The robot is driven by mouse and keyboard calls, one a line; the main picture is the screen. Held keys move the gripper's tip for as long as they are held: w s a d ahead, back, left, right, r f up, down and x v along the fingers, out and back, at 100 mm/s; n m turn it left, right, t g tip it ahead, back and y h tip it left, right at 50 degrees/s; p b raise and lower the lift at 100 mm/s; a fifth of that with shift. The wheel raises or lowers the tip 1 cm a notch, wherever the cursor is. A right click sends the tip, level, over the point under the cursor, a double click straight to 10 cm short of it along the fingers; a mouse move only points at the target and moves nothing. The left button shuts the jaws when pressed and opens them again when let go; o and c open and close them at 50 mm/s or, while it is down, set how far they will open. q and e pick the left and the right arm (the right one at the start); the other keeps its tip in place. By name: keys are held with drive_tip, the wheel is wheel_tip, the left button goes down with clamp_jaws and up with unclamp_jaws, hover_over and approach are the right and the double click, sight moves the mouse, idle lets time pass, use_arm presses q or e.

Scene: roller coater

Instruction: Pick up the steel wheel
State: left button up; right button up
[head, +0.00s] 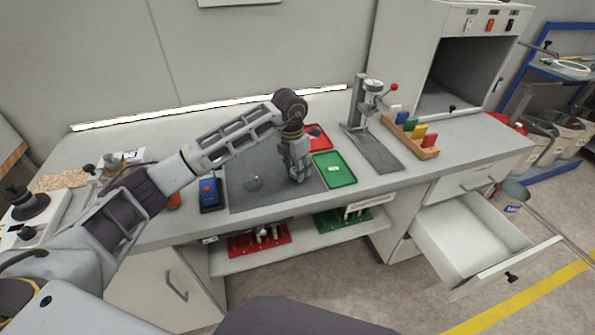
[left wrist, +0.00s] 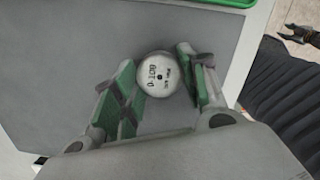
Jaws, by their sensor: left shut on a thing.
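The steel wheel (left wrist: 158,74) is a pale grey round piece with dark lettering on its face and a small dark centre. In the left wrist view it sits between the two green-padded fingers of my left gripper (left wrist: 160,88), which is shut on it. In the head view my left gripper (head: 298,176) points down over the right part of the dark grey mat (head: 275,199), just left of the green tray (head: 333,170). The wheel is mostly hidden by the fingers there. A dark claw-like part at the upper right of the left wrist view may be my right gripper; its state is unclear.
A gauge stand (head: 366,110) and a wooden rack (head: 411,138) stand right. A drawer (head: 470,240) hangs open.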

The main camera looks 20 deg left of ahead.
use_arm(q)
wheel_tip(320, 180, up, 5)
drive_tip(key=shift+f, duration=0.15)
wheel_tip(320, 180, up, 4)
drive_tip(key=shift+f, duration=0.2)
drive_tip(key=shift+r, duration=0.3)
use_arm(e)
drive_tip(key=shift+w+a+f, duration=0.1)
drive_tip(key=shift+w+f, duration=0.1)
